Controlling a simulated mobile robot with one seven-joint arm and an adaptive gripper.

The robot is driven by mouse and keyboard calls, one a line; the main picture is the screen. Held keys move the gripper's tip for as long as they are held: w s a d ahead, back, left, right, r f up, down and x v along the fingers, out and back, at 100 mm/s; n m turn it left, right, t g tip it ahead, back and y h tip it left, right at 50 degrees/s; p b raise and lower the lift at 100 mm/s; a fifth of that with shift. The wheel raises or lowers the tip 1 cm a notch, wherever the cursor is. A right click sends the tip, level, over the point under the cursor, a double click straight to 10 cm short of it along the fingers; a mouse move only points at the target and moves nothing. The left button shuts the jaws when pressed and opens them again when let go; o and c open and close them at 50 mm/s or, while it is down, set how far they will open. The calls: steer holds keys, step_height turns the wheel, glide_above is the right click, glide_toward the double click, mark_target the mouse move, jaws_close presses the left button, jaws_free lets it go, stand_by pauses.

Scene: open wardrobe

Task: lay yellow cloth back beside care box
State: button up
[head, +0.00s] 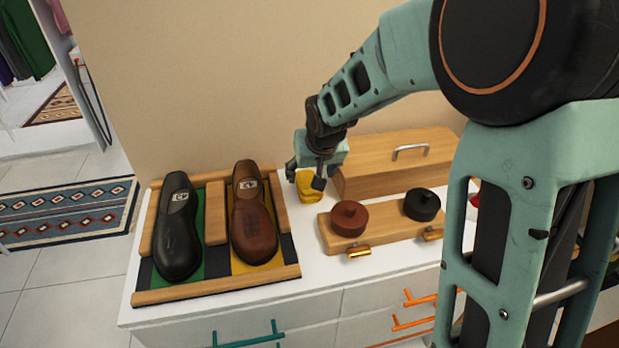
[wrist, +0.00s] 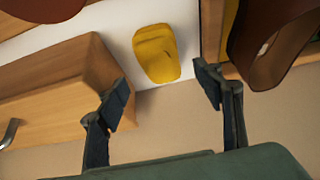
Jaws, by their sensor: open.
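The yellow cloth (head: 309,187) lies folded on the white cabinet top, just left of the wooden care box (head: 395,162). It also shows in the wrist view (wrist: 156,54), on the white surface beside the box (wrist: 60,90). My gripper (head: 308,178) is at the cloth in the head view and partly covers it. In the wrist view my gripper (wrist: 162,95) has its fingers spread wide, with nothing between the tips. The cloth appears beyond the fingertips, apart from both of them. The exact height of the fingers above the surface cannot be told.
A wooden shoe tray (head: 215,283) with a black shoe (head: 177,235) and a brown shoe (head: 253,218) stands to the left. A wooden stand (head: 385,236) with a brown round tin (head: 349,218) and a black one (head: 422,204) is in front of the box. The wall is close behind.

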steer(key=shift+v, duration=2.35)
